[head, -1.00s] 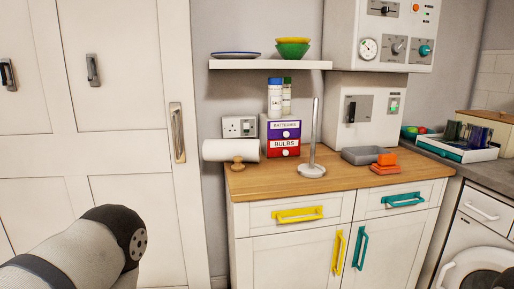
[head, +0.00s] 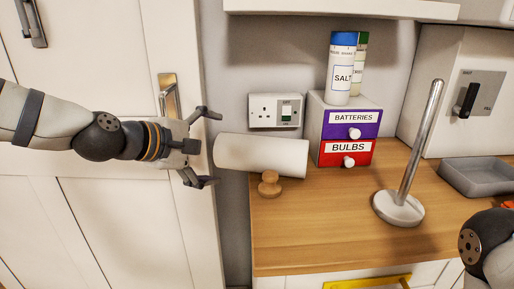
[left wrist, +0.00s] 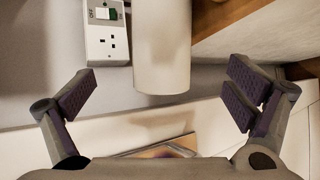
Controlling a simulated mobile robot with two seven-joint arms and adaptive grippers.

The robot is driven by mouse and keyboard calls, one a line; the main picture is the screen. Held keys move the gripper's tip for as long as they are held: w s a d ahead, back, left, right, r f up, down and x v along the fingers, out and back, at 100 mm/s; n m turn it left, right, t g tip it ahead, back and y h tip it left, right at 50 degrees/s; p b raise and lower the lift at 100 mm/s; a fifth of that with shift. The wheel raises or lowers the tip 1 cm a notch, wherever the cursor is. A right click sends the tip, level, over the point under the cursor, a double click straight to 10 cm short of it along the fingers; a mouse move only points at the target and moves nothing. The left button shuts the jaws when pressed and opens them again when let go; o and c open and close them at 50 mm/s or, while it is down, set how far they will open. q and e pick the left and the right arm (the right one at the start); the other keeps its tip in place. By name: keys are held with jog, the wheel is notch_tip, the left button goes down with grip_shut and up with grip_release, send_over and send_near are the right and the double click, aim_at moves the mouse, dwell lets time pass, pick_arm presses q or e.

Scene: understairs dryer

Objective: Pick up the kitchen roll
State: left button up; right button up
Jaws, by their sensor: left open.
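The white kitchen roll (head: 258,155) lies on its side at the left end of the wooden worktop (head: 330,225), its left end sticking out past the edge. My left gripper (head: 207,148) is open and empty just left of that end, its fingers spread above and below the roll's line. In the left wrist view the roll (left wrist: 162,50) sits ahead between the open fingers (left wrist: 160,98), apart from them. A metal roll holder (head: 412,160) with a round base stands empty to the right. My right gripper is out of view; only part of that arm shows at lower right.
A wooden knob-shaped object (head: 269,184) stands close in front of the roll. A wall socket (head: 275,110) is behind. A grey tray (head: 478,176) lies at right. The front worktop is clear.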

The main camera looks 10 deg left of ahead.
aim_at(236, 151)
pick_arm(q)
jog(key=x, duration=0.3)
jog(key=b+x, duration=0.1)
jog(key=x, duration=0.5)
jog(key=shift+f+b, duration=0.3)
jog(key=shift+f, duration=0.05)
jog(key=shift+w+d, duration=0.15)
jog(key=shift+w, duration=0.1)
jog(key=shift+r, duration=0.1)
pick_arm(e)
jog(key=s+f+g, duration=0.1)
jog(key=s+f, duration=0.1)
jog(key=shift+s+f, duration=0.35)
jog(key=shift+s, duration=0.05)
pick_arm(q)
jog(key=c, duration=1.3)
